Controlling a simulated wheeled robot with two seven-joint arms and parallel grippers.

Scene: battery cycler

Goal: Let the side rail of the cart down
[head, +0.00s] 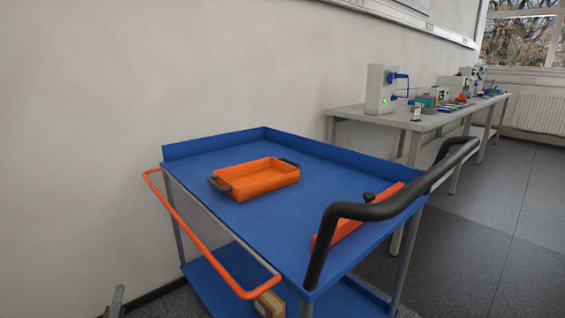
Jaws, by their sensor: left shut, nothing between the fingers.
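The blue cart (290,215) stands in the middle of the head view. An orange tubular rail (195,235) runs along its near-left side. It sticks out from the cart's edge, a little below the top surface, with its bent ends at the far and near corners. A low orange strip (345,229) lies inside the handle end, with a black knob (368,197) by it. My left gripper (117,296) is shut and empty at the bottom left edge, apart from the rail. Only its tip shows. My right gripper is not in view.
An orange tray (258,178) with black handles sits on the cart top. A thick black push handle (395,205) rises at the right end. A brown box (269,304) shows low down. A grey bench (400,119) with instruments stands behind. Floor at right is clear.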

